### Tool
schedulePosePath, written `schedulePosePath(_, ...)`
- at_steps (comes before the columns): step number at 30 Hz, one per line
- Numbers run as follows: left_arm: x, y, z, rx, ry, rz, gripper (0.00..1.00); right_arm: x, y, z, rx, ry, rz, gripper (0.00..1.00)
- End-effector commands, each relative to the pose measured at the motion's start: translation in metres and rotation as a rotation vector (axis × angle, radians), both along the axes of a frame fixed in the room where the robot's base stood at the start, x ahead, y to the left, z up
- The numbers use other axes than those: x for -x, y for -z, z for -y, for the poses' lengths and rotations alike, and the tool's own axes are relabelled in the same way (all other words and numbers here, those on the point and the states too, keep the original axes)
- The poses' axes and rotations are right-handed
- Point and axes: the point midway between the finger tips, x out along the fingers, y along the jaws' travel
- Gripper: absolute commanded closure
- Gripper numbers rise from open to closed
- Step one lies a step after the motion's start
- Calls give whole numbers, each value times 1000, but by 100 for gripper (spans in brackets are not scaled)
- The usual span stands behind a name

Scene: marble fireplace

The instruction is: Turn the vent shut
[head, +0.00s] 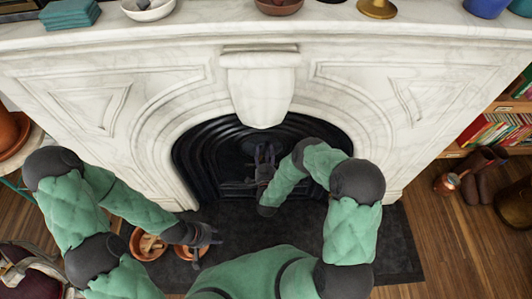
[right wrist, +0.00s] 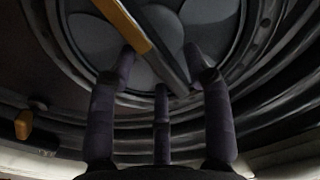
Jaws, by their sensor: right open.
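The vent (right wrist: 185,20) is a round dark metal plate with grey lobed shapes, inside ridged rings, in the right wrist view. A bar handle (right wrist: 135,28), orange-brown along one side with a dark end, slants across it. My right gripper (right wrist: 160,65) is open, its fingers pointing at the vent; the bar's lower part lies between the fingertips. I cannot tell whether they touch it. In the head view my right gripper (head: 265,155) is inside the black fireplace opening (head: 205,155), and the vent is not clear there. My left gripper (head: 207,236) hangs low by the terracotta pots, its jaws unclear.
A white marble fireplace (head: 165,75) surrounds the opening, with bowls and vases on its mantel. Terracotta pots (head: 150,252) stand on the dark hearth (head: 395,235). A smaller orange-brown knob (right wrist: 23,124) is at the left in the right wrist view. Bookshelves (head: 490,130) stand at the right.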

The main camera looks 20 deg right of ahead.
Motion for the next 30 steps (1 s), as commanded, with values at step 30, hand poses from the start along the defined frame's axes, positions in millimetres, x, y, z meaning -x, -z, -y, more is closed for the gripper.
schedulePosePath(30, 2, 0, 0, 0, 1, -2, 60, 113, -2, -33, -1, 0, 1, 50)
